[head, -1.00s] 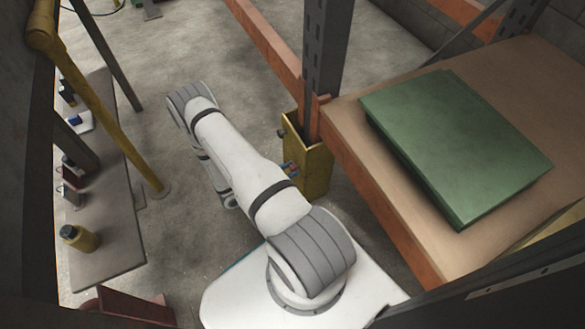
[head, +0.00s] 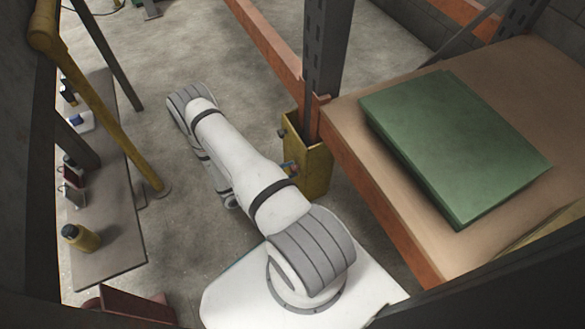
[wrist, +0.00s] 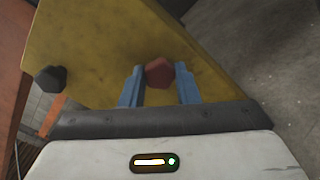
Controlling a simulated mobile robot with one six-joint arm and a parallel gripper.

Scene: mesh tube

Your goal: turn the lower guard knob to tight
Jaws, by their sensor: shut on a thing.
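The yellow guard (head: 308,168) wraps the foot of the rack upright in the head view, and its face fills much of the wrist view (wrist: 95,45). A red faceted knob (wrist: 159,74) on that face sits between the two blue fingers of my gripper (wrist: 160,68), which is shut on it.
A wooden shelf (head: 400,210) with an orange beam (head: 362,190) and a green slab (head: 455,140) lies to the right. Bare concrete floor lies between.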

